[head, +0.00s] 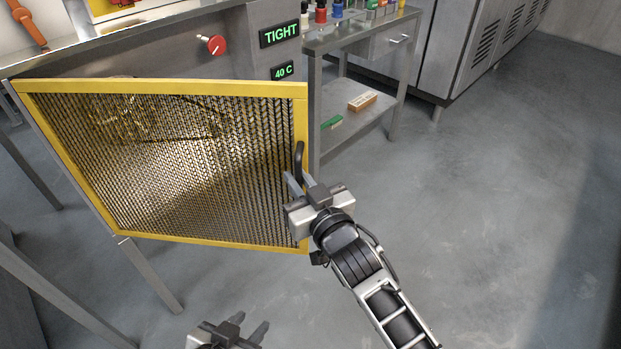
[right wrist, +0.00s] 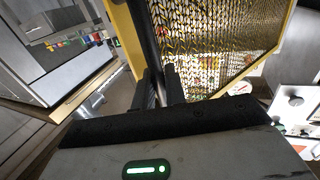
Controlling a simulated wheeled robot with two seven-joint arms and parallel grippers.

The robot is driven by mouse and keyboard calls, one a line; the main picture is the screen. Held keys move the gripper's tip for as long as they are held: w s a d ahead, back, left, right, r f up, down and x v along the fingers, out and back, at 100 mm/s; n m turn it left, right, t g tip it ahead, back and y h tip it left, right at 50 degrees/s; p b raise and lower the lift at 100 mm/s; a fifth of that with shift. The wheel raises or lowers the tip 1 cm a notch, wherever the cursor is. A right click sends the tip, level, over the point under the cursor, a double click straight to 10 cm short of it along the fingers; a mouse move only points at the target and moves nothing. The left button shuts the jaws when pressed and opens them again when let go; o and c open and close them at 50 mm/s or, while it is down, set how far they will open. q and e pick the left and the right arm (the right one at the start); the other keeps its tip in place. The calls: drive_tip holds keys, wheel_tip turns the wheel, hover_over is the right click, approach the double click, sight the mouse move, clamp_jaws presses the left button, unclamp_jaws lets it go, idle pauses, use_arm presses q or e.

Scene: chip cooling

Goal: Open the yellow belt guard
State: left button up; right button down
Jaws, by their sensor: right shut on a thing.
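The yellow belt guard (head: 180,90) is a yellow-framed mesh panel. In the head view it stands swung out at an angle from the machine front, its left side by the machine and its right side out over the floor. A dark upright bar handle (head: 299,157) is on its right edge. My right gripper (head: 298,182) is shut on the lower part of this handle. The right wrist view shows the handle (right wrist: 149,40) running down between the fingers (right wrist: 160,88), beside the guard mesh (right wrist: 215,35). My left gripper (head: 251,330) is open and empty, low in the head view, apart from the guard.
The machine front carries a red knob (head: 215,44), a "TIGHT" display (head: 280,34) and a "40 C" display (head: 283,72). A metal side table (head: 352,33) with bottles and a lower shelf stands behind the guard's right edge. The floor (head: 480,200) at right is clear.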

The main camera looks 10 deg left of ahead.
drive_tip(key=shift+s, duration=0.3)
drive_tip(key=c, duration=1.6)
unclamp_jaws()
drive_tip(key=shift+o, duration=0.2)
drive_tip(key=v, duration=1.6)
drive_tip(key=shift+b, duration=0.4)
drive_tip(key=shift+a+r, duration=0.1)
